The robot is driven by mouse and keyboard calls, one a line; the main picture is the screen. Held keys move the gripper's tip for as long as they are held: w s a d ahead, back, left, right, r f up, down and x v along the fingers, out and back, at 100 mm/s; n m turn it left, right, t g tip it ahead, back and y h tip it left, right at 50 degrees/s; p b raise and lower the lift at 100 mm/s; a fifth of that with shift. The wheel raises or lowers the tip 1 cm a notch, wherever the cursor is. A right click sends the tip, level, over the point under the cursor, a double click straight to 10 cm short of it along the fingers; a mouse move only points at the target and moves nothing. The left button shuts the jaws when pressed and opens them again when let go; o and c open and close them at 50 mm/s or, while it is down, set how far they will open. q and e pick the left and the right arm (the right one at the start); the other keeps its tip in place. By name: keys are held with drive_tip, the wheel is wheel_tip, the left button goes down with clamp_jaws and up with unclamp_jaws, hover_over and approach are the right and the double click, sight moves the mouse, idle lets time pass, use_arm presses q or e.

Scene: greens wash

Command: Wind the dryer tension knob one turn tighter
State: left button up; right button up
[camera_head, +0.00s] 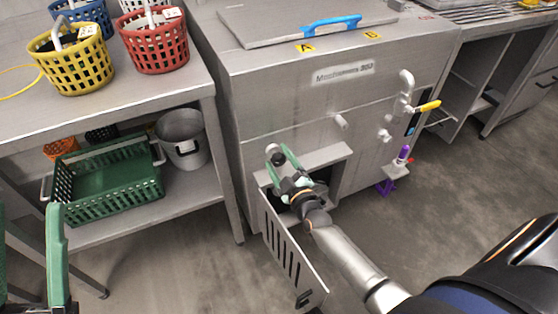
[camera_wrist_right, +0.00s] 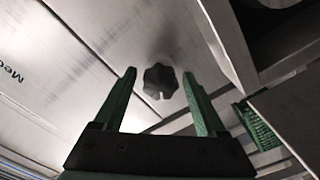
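The dark lobed knob (camera_wrist_right: 160,80) with a pale mark on its lower edge sits on the metal machine's front. In the head view the knob (camera_head: 278,159) shows small at the tip of my right arm. My right gripper (camera_head: 281,166) is open in front of it. In the right wrist view the green fingers of the right gripper (camera_wrist_right: 159,74) stand on either side of the knob, with gaps and no visible contact. My left gripper (camera_head: 28,225) is at the lower left edge of the head view, fingers apart and empty, partly cut off.
A slotted panel (camera_head: 284,250) hangs open below the knob, close to my right arm. A metal ledge (camera_head: 318,157) juts out nearby. A yellow-handled lever (camera_head: 428,106) is further right. A shelf with a green crate (camera_head: 108,190) and a steel pot (camera_head: 183,138) stands left.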

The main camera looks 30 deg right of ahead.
clamp_jaws()
idle(0.3)
drive_tip(key=shift+m, duration=0.3)
drive_tip(key=shift+m+p, duration=0.55)
drive_tip(key=shift+m, duration=0.35)
drive_tip(key=m, duration=0.2)
drive_tip(key=shift+m+p, duration=0.3)
drive_tip(key=shift+p, duration=0.1)
drive_tip(key=m, duration=0.3)
drive_tip(key=shift+p, duration=0.35)
drive_tip(key=shift+m, duration=1.9)
drive_tip(key=shift+f, duration=0.1)
drive_tip(key=shift+o, duration=0.8)
unclamp_jaws()
